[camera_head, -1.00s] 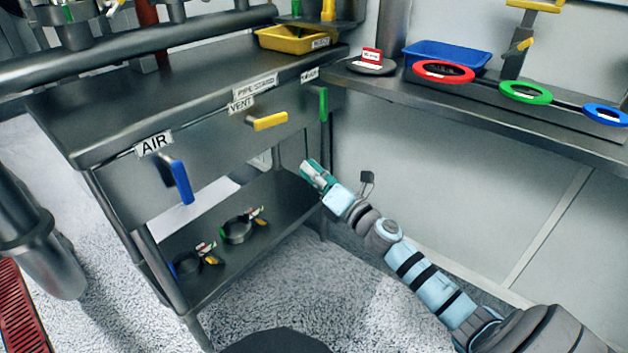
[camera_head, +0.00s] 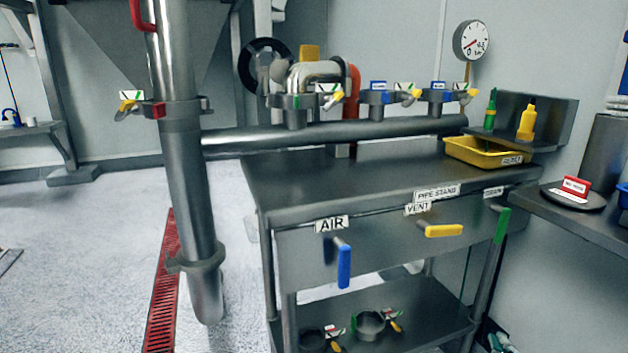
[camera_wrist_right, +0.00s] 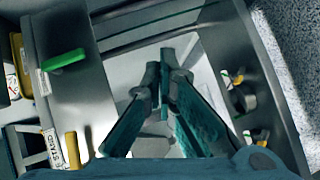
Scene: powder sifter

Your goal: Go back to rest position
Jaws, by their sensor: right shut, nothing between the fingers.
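My right gripper (camera_head: 497,341) shows only in part at the bottom edge of the head view, beside the right leg of the steel bench (camera_head: 350,172). In the right wrist view its two teal fingers (camera_wrist_right: 164,68) converge and are shut, with nothing held between them. In that view a green handle (camera_wrist_right: 63,60) and a yellow handle (camera_wrist_right: 72,150) are to the left of the fingers, apart from them. My left gripper is not in view.
The bench front carries a blue AIR handle (camera_head: 344,267), the yellow VENT handle (camera_head: 444,230) and a green handle (camera_head: 502,226). Ring clamps (camera_head: 370,325) lie on the lower shelf. A vertical pipe (camera_head: 186,180) stands at left.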

